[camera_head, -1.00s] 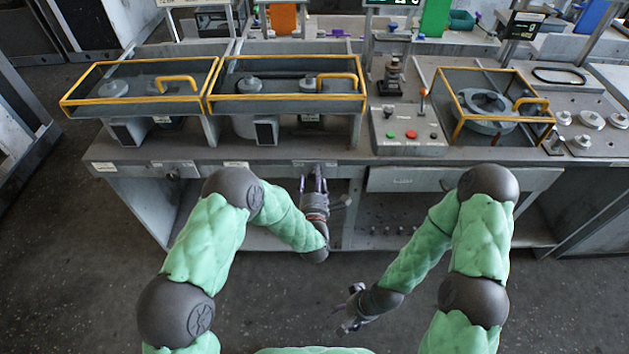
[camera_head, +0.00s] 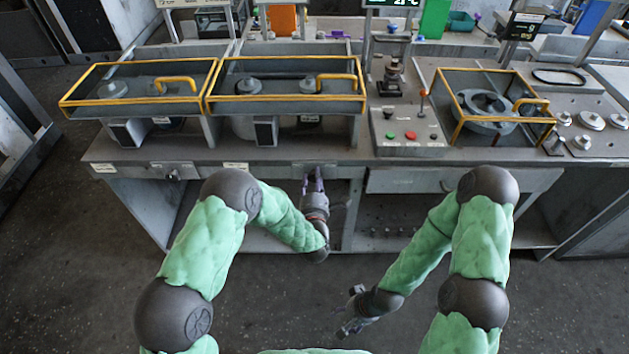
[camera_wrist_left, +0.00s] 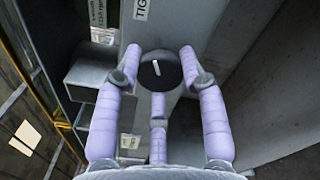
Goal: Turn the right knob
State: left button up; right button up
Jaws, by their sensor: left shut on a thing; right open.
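The right knob (camera_wrist_left: 160,73) is a dark round dial with a white pointer mark, on the grey front panel of the bench. In the left wrist view it sits between the purple fingers of my left gripper (camera_wrist_left: 161,72), which is shut on it. In the head view this gripper (camera_head: 314,175) reaches the bench's front edge and largely hides the knob. The pointer mark is tilted a little from the picture's vertical. My right gripper (camera_head: 351,312) is open and empty, low in front of the bench.
Another knob (camera_head: 173,174) is on the front panel further left. Yellow-framed guards (camera_head: 285,104) stand on the bench top (camera_head: 345,152). A control box (camera_head: 408,143) with coloured buttons and a drawer (camera_head: 405,181) are to the right. The floor in front is free.

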pick_arm(q)
jog(key=m+b, duration=0.1)
jog(key=m, duration=0.2)
jog(key=shift+a+f+m+b, duration=0.1)
jog(key=shift+f+m+b, duration=0.05)
jog(key=shift+m+b, duration=0.65)
jog(key=shift+m, duration=0.9)
jog(key=o, duration=1.2)
jog(key=shift+a, duration=0.1)
jog(key=shift+c, duration=0.2)
jog(key=s, duration=1.2)
